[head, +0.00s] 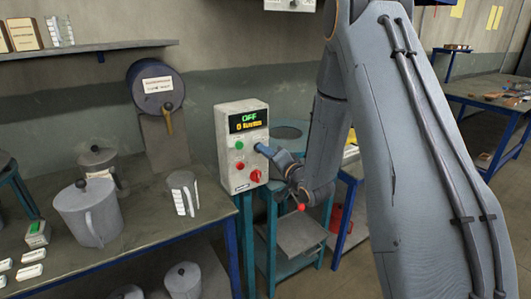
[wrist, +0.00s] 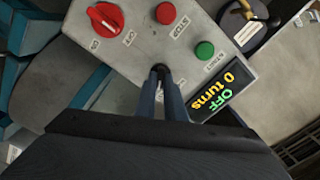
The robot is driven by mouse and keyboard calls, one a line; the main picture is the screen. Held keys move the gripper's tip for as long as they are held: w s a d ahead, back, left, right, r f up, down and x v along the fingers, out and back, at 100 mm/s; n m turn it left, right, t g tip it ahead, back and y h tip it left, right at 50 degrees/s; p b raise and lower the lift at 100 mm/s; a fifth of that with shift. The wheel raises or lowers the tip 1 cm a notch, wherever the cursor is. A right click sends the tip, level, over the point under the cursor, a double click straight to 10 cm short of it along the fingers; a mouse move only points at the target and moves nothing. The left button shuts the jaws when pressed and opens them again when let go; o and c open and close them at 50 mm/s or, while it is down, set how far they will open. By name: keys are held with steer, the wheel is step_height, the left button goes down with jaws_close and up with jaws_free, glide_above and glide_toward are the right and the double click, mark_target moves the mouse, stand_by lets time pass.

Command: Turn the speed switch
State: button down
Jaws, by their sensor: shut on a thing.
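A pale grey control box (head: 229,125) stands at the middle of the head view, with a lit display (head: 248,121) reading "OFF". In the wrist view the display (wrist: 220,97) reads "OFF 0 turns". My gripper (wrist: 161,76) is shut on a small dark knob, the speed switch (wrist: 160,68), on the box's face. The fingers hide most of the switch, so its setting cannot be told. A red rotary knob (wrist: 104,17), a red button (wrist: 166,13) and a green button (wrist: 204,50) sit on the same face, clear of the fingers.
A workbench (head: 150,225) with grey jugs (head: 88,210) is left of the box. A blue stand (head: 300,240) is below my arm. Another table (head: 490,90) is at far right.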

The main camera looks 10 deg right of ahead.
steer(key=n+b, duration=0.6)
steer(key=n, duration=0.5)
steer(key=shift+a+r+n, duration=0.1)
steer(key=shift+n, duration=0.2)
stand_by(0.6)
steer(key=c, duration=1.8)
jaws_free()
steer(key=shift+c, duration=0.2)
steer(key=b+v, duration=0.1)
steer(key=v, duration=0.7)
steer(key=shift+b, duration=0.4)
